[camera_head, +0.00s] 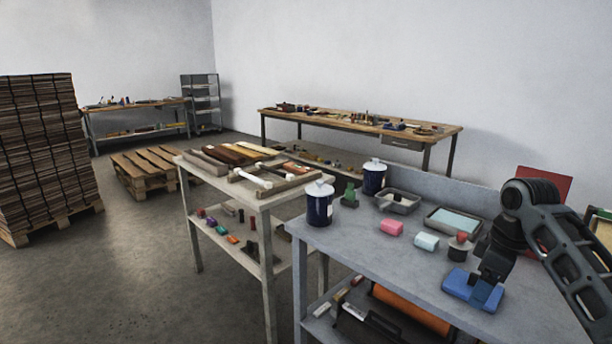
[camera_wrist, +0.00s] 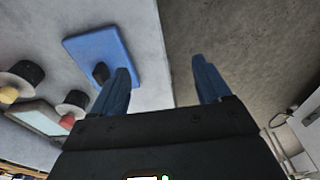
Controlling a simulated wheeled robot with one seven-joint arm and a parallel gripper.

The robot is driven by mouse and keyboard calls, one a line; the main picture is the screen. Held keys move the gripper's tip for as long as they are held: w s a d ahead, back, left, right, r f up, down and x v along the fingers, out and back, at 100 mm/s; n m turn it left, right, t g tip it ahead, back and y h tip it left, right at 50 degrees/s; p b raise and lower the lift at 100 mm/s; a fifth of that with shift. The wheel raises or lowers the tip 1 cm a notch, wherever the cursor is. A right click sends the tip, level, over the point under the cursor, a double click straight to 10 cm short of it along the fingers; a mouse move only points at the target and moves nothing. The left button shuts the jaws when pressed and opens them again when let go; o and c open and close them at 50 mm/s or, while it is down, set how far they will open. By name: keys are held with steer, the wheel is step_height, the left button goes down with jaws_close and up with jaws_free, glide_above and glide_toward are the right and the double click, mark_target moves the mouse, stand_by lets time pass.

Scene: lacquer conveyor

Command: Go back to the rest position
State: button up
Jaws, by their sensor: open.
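My gripper (camera_wrist: 162,85) is open, its two blue fingers apart with nothing between them in the wrist view. In the head view my gripper (camera_head: 487,292) hangs over the right part of the grey bench (camera_head: 375,262), by a flat blue block (camera_head: 459,288). The blue block also shows in the wrist view (camera_wrist: 112,52), left of the gap between the fingers, with a dark knob-like part on it. I cannot tell from the head view how high the fingers are above it.
On the bench stand two dark blue cans (camera_head: 319,205), a pink block (camera_head: 391,228), a pale block (camera_head: 426,241), a dark jar with a red top (camera_head: 460,248) and grey trays (camera_head: 397,203). A red panel (camera_head: 545,190) rises behind my arm. A lower table (camera_head: 268,200) adjoins at left.

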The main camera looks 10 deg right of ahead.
steer(key=s+a+f+m+t+y, duration=0.1)
steer(key=a+f+t, duration=0.1)
steer(key=a+f, duration=0.55)
steer(key=s+a+f+m+t+y, duration=0.15)
steer(key=a+f, duration=0.25)
steer(key=a, duration=0.7)
steer(key=s+a+f+m+t, duration=0.3)
steer(key=s+a+f+t, duration=0.15)
steer(key=s+a, duration=0.5)
steer(key=s+r+m+t+h, duration=0.2)
steer(key=s+m+t, duration=0.1)
steer(key=s, duration=1.6)
steer(key=s+d+r+t, duration=0.1)
steer(key=s+d+r, duration=0.1)
steer(key=s+r, duration=0.3)
steer(key=s+d+r+t+h, duration=0.1)
steer(key=s+d+r, duration=0.1)
steer(key=s+r, duration=0.3)
steer(key=s+d+r, duration=0.3)
steer(key=s+r, duration=0.2)
steer(key=s, duration=0.1)
steer(key=shift+s+r+n+t, duration=0.15)
steer(key=shift+r+n+t, duration=0.1)
steer(key=shift+n+t, duration=0.2)
steer(key=shift+d, duration=0.1)
